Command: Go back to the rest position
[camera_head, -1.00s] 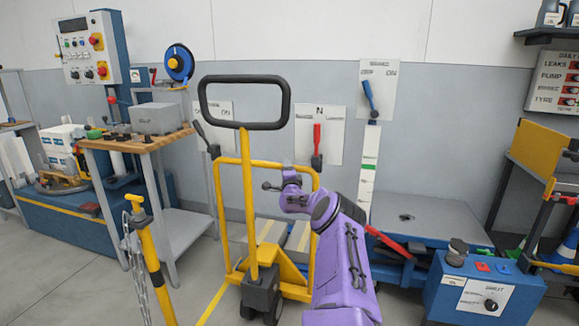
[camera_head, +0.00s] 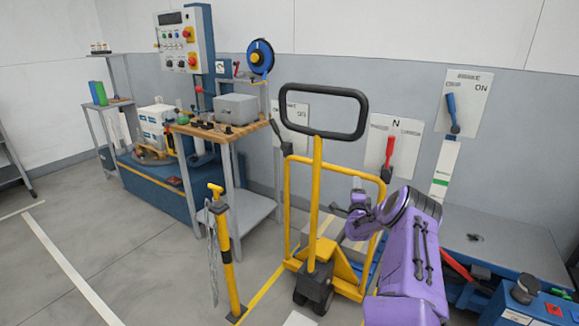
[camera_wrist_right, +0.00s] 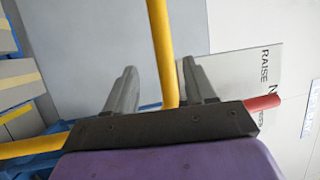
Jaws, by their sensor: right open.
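My right gripper (camera_head: 345,197) is at the end of my purple arm, in front of the pallet truck's yellow frame. In the right wrist view its two dark fingers (camera_wrist_right: 160,75) are apart. A yellow bar (camera_wrist_right: 162,50) shows between them there; I cannot tell whether it touches them. No object is visibly held. The pallet truck (camera_head: 316,190) has a black loop handle. Behind it is a panel marked N with a red lever (camera_head: 389,152); the lever's red end (camera_wrist_right: 262,103) also shows in the right wrist view. My left gripper is not in view.
A yellow post with a chain (camera_head: 225,250) stands left of the truck. A wooden-topped bench (camera_head: 226,135) and a control box (camera_head: 185,40) are behind it. A blue lever panel (camera_head: 466,100) is on the right wall. Floor at the lower left is clear.

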